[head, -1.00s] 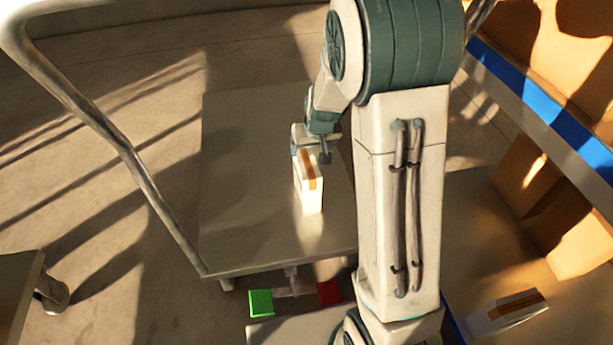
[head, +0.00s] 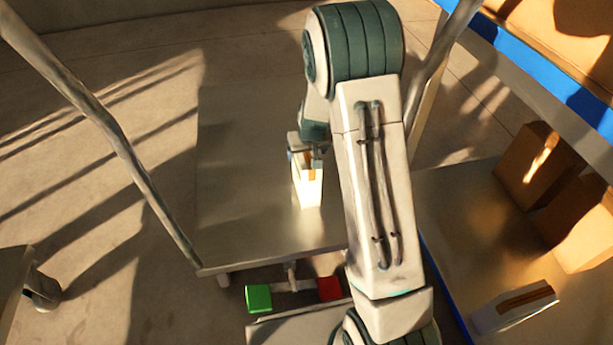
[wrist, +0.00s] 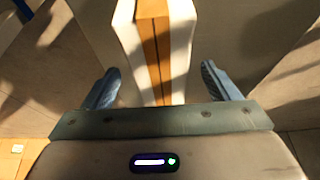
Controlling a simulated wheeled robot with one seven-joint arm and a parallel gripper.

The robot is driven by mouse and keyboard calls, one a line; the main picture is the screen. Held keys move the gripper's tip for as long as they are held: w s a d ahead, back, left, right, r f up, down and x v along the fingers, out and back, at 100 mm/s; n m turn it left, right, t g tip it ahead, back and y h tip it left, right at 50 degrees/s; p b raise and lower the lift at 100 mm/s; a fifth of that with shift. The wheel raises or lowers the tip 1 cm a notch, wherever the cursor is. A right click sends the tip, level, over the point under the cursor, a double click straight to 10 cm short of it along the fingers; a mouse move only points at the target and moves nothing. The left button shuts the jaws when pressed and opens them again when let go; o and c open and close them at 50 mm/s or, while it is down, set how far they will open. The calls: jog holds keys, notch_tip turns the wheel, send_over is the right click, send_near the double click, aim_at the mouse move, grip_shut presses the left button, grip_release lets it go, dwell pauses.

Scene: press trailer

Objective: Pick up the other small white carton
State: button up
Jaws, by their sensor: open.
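A small white carton (head: 308,190) with a brown tape strip stands on the grey flat cart (head: 230,200). My gripper (head: 306,152) is at the carton's top, at its far side in the head view. In the wrist view the carton (wrist: 180,50) lies between the fingers of my open gripper (wrist: 162,84), with a visible gap on each side. Part of the carton's top is hidden by my gripper in the head view. A second white carton (head: 512,308) with a brown strip lies on the lower surface at right.
A metal rail (head: 110,130) rises at the cart's left. A blue-edged shelf (head: 545,70) and brown boxes (head: 535,165) stand at right. A green block (head: 258,298) and a red block (head: 330,289) are at the cart's near end. The cart's left part is clear.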

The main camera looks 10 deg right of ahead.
jog(key=shift+b+x, duration=0.35)
jog(key=shift+x, duration=1.05)
jog(key=shift+f, duration=0.25)
grip_shut()
jog(key=shift+r, duration=0.1)
